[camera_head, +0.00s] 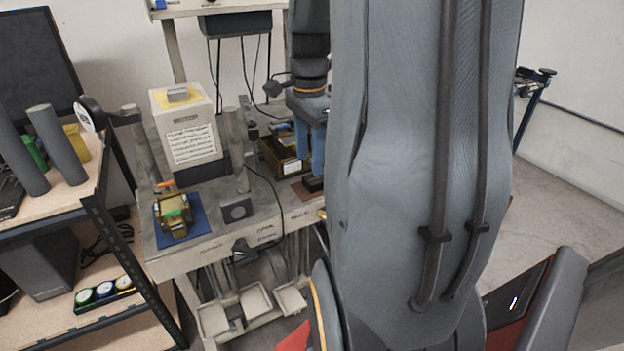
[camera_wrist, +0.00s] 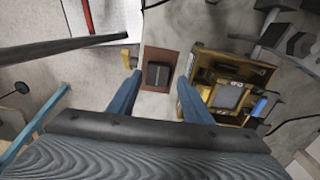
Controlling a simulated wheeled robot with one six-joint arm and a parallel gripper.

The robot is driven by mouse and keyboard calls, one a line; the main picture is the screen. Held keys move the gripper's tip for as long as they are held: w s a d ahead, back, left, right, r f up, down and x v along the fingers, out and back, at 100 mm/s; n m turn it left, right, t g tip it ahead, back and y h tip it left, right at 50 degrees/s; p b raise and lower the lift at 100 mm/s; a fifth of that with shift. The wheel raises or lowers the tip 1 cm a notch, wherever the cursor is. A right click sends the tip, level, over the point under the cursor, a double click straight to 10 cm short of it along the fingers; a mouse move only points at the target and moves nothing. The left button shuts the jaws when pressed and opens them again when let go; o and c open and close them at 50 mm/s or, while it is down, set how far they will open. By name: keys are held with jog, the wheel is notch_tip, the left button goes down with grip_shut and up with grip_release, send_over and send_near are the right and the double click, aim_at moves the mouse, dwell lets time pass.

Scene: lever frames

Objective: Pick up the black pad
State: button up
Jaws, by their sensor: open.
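The black pad (camera_wrist: 158,75) is a small dark block lying on a brown plate (camera_wrist: 150,57) in the wrist view. In the head view the pad (camera_head: 313,184) is partly seen at the right of the bench top, beside my arm, on the brown plate (camera_head: 302,191). My gripper (camera_wrist: 159,82) is open, with its blue fingers on either side of the pad in the wrist view and nothing between them that it holds. In the head view my gripper (camera_head: 312,168) points down just above the pad. Contact cannot be told.
A yellow-brown fixture (camera_wrist: 230,82) stands close to the right finger in the wrist view. The grey bench (camera_head: 215,250) also carries a white box (camera_head: 190,140), upright grey cylinders (camera_head: 235,150) and a blue mat (camera_head: 196,222) with a small device. A shelf (camera_head: 60,200) stands left.

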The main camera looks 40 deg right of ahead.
aim_at(312, 179)
jog(key=f, duration=0.1)
jog(key=f+p, duration=0.1)
jog(key=f, duration=0.2)
jog(key=shift+s+d, duration=0.2)
jog(key=shift+s, duration=0.05)
jog(key=shift+f, duration=0.7)
jog(key=shift+c, duration=0.4)
jog(key=c, duration=1.1)
